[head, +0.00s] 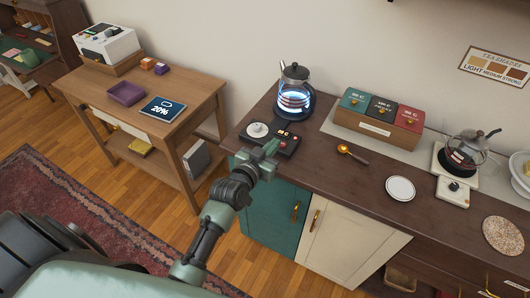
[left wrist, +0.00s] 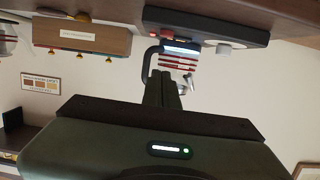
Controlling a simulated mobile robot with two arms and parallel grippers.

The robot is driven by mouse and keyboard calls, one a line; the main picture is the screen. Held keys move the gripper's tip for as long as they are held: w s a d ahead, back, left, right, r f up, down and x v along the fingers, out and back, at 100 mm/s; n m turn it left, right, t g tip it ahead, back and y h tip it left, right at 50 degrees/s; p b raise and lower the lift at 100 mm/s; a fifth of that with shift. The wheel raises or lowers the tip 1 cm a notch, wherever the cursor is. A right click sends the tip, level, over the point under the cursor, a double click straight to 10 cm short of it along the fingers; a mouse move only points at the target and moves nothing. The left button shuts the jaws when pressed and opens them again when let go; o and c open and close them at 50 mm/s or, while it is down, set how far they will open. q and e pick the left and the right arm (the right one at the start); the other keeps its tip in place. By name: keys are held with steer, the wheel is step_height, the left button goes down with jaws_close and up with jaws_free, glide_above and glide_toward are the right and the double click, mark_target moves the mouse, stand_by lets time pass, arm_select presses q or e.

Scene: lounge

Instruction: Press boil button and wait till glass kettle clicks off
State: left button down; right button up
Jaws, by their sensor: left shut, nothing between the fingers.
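The glass kettle (head: 294,98) stands upright at the back left of the dark counter, with a bright blue glow inside and red bands on its body. It also shows, upside down, in the left wrist view (left wrist: 180,60). A dark control panel (head: 289,142) with small lit buttons lies in front of it; in the left wrist view a dark unit (left wrist: 205,24) is at the top. My left gripper (head: 271,148) is shut and empty, its tips at the panel's near left edge; contact with a button cannot be made out. My right gripper is not in view.
A tea box (head: 378,126), a gold spoon (head: 350,151), a white plate (head: 400,188) and a second glass pot (head: 467,150) are to the right.

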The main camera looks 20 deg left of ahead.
arm_select(q)
steer(key=v, duration=0.5)
steer(key=shift+w+a+r+b, duration=0.1)
steer(key=shift+b, duration=0.25)
steer(key=shift+w, duration=0.1)
steer(key=s+d+f+g, duration=0.1)
steer(key=s+f+g, duration=0.3)
steer(key=f, duration=0.8)
steer(key=s+d+f+g, duration=0.1)
steer(key=s+f, duration=0.5)
steer(key=f, duration=0.6)
steer(key=s+f+g, duration=0.3)
steer(key=s+f, duration=0.3)
steer(key=f, duration=0.6)
steer(key=s+a+f+g, duration=0.1)
steer(key=s+f, duration=0.4)
steer(key=s, duration=0.5)
steer(key=s+a+f+m+g+b, duration=0.1)
steer(key=s+f+g, duration=0.2)
steer(key=s+f, duration=0.3)
steer(key=s+a+f+g+y, duration=0.1)
steer(key=s+f, duration=0.4)
steer(key=s, duration=0.9)
steer(key=shift+f+g+b, duration=0.15)
steer(key=shift+g+b, duration=0.15)
steer(key=shift+g, duration=0.4)
